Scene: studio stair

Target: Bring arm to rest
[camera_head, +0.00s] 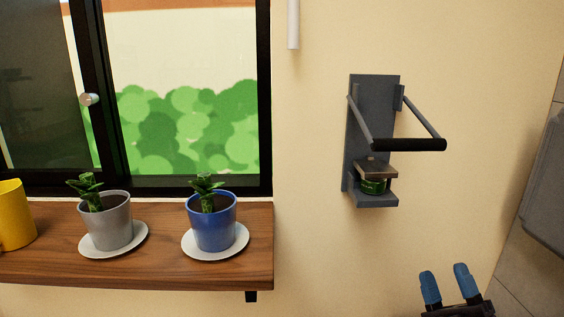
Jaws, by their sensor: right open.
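My right gripper (446,287) is at the bottom right of the head view. Its two blue fingers point up and stand apart with nothing between them. It is below and to the right of a dark grey wall-mounted press (372,125) and does not touch it. My left gripper does not show in this view.
The press has a black lever bar (409,145) sticking out and a small green item (374,186) on its ledge. A wooden shelf (150,275) at left holds a yellow cup (15,215), a grey pot (108,222) and a blue pot (211,222), the pots on white saucers.

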